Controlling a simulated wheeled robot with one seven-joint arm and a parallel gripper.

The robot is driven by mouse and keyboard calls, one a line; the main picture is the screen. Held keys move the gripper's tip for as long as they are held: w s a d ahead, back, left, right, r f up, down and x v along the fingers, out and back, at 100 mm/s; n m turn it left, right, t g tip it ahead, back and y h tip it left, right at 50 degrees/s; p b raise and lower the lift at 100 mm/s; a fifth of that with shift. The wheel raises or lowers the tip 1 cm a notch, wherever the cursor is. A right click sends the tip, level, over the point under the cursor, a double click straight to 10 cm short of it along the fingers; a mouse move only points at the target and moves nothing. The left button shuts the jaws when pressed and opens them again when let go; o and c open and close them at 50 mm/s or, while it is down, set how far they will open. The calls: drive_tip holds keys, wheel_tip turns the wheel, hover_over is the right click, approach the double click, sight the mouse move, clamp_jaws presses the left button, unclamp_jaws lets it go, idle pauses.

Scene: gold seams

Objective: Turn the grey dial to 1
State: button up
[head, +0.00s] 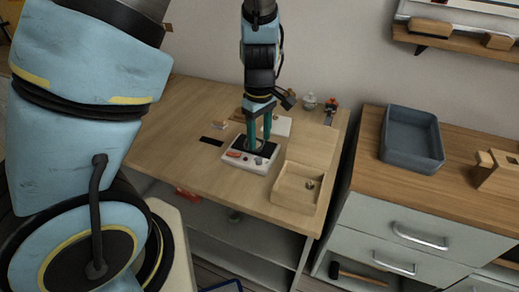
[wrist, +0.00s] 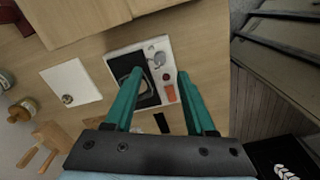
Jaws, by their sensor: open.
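A white control box (head: 240,162) stands on the wooden table, and it also shows in the wrist view (wrist: 113,57). On its top are a dark plate (wrist: 121,66), small round grey parts and an orange-red part (wrist: 170,93). One grey round part (wrist: 160,58) looks like the dial; I cannot read any numbers or its setting. My gripper (head: 258,150) points down over the box, and its teal fingers (wrist: 160,74) are apart, with nothing clearly held between them. The fingers hide part of the box top. I cannot tell if they touch it.
A wooden open tray (head: 297,190) stands right beside the box. A white sheet (head: 282,126) lies behind the gripper, with small jars (head: 309,102) at the table's back. A blue-grey bin (head: 411,139) is on the right cabinet. The table's left part is clear.

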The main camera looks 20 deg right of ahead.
wheel_tip(320, 180, up, 4)
drive_tip(key=shift+f, duration=0.1)
idle(0.4)
drive_tip(key=a+r+m, duration=0.3)
drive_tip(key=a, duration=1)
drive_tip(key=w+a+r+m+t, duration=0.1)
drive_tip(key=a+r+m, duration=0.2)
drive_tip(key=a, duration=1)
drive_tip(key=shift+r+t, duration=0.3)
drive_tip(key=shift+r, duration=0.4)
